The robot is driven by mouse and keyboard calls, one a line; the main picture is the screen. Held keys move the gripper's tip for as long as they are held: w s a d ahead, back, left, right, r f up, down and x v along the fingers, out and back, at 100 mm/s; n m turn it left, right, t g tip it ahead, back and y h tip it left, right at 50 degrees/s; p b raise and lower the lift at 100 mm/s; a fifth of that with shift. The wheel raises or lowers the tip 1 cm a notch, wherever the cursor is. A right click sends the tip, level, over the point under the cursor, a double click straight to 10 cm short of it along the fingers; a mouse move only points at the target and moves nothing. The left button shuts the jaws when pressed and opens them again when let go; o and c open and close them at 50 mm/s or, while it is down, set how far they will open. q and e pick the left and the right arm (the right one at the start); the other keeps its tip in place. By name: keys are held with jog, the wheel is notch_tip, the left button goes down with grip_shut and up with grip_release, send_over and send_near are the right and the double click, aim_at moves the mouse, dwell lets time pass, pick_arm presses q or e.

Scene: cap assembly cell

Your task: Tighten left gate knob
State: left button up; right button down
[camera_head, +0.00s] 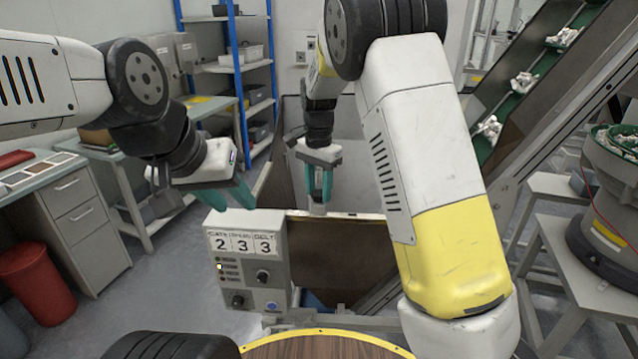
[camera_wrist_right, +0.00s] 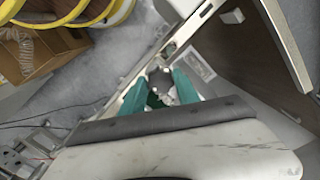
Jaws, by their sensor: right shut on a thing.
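My right gripper (camera_head: 319,192) reaches down over the top edge of the upright gate panel (camera_head: 335,240) in the head view. In the right wrist view its teal fingers stand on both sides of a dark round knob (camera_wrist_right: 160,82) beside a pale rail. The right gripper is shut on this knob; the contact is partly hidden by the fingers. My left gripper (camera_head: 228,198) is empty above the control box (camera_head: 245,240), its teal fingers apart. The box has number cards reading 2, 3, 3, a lit yellow lamp and two dark knobs.
A round wooden table with a yellow rim (camera_head: 325,346) is at the front. A sloping conveyor (camera_head: 545,85) and a bowl feeder (camera_head: 610,210) stand at the right.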

aim_at(319, 193)
jog(key=shift+r, duration=0.1)
dwell(0.3)
jog(key=c, duration=0.9)
grip_release()
notch_tip(319, 193, up, 8)
jog(key=shift+f, duration=0.1)
